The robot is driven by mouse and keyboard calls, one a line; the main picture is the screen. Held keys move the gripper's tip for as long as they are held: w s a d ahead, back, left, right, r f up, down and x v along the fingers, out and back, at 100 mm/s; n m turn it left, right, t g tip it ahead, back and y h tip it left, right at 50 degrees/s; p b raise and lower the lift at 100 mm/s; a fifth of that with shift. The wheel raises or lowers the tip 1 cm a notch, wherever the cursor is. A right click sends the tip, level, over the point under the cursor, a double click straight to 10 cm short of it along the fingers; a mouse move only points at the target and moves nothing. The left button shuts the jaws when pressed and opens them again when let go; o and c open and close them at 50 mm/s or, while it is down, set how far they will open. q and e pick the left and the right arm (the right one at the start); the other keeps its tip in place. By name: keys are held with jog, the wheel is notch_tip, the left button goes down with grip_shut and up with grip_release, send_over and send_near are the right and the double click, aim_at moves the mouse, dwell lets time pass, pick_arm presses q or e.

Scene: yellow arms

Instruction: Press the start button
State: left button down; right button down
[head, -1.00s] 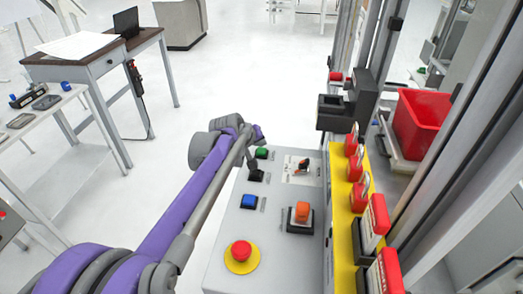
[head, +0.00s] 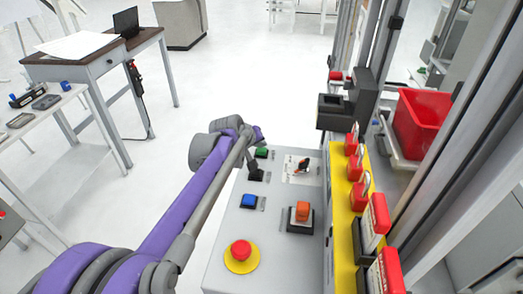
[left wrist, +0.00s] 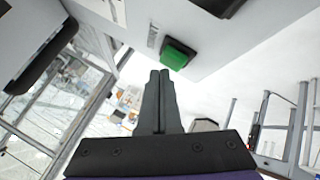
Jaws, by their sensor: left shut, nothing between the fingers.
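A control panel (head: 275,243) carries a green button (head: 262,152) near its far left corner, with a pale label beside it. The green button also shows in the left wrist view (left wrist: 178,53), just beyond the fingertips and a little to their right. My left gripper (left wrist: 160,75) is shut and empty, its dark fingers together. In the head view my left arm reaches over the panel's left edge and its wrist end is close to the green button. I cannot tell whether the fingertips touch the panel. My right gripper is not in view.
The panel also holds a blue button (head: 248,201), an orange button (head: 302,213), a rotary switch (head: 303,166) and a red mushroom button (head: 240,250). A yellow strip with red padlocks (head: 360,192) borders its right side. A red bin (head: 418,122) is beyond.

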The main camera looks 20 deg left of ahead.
aim_at(260, 152)
pick_arm(q)
jog(key=shift+f, duration=0.6)
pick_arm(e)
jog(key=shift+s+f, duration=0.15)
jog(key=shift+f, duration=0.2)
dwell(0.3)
pick_arm(q)
jog(key=shift+r, duration=0.15)
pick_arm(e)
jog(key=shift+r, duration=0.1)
pick_arm(q)
jog(key=shift+r+p, duration=0.35)
jog(key=shift+r, duration=0.35)
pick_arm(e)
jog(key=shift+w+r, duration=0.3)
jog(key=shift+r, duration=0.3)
pick_arm(q)
jog(key=shift+r, duration=0.1)
